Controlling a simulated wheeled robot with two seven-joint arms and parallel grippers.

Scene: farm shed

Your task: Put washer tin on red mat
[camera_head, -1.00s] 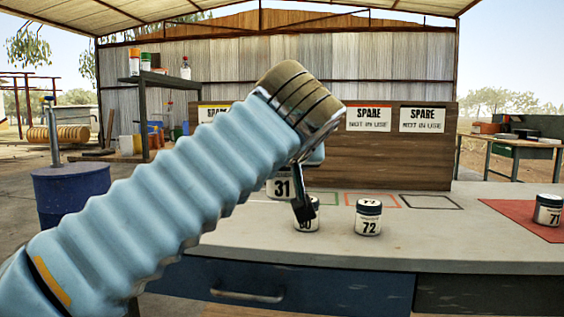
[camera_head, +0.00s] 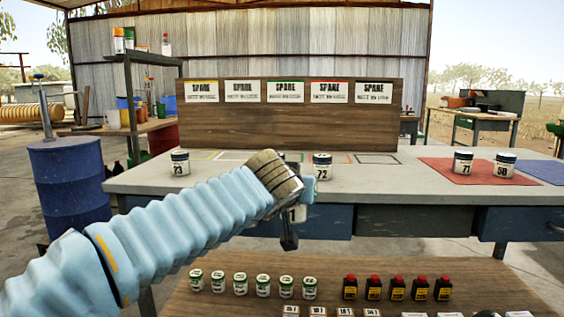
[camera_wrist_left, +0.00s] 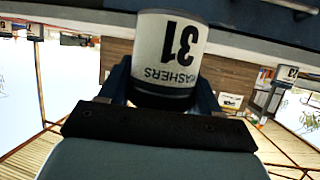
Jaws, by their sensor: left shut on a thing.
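My left gripper (camera_head: 290,232) is shut on the washer tin, a white tin marked WASHERS 31 (camera_wrist_left: 170,50) that appears upside down in the left wrist view. In the head view most of this tin (camera_head: 299,214) is hidden behind my wrist. It is held in front of the bench's front edge. The red mat (camera_head: 438,171) lies on the bench to the right, apart from the gripper. Tins marked 71 (camera_head: 463,163) and 68 (camera_head: 503,164) stand on the mat's right half. My right gripper is not in view.
Tin 72 (camera_head: 322,167) and tin 23 (camera_head: 180,163) stand on the grey bench (camera_head: 390,190). A blue mat (camera_head: 545,172) lies right of the red one. A lower wooden shelf (camera_head: 220,308) in front carries several jars and red-capped bottles. The red mat's left part is bare.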

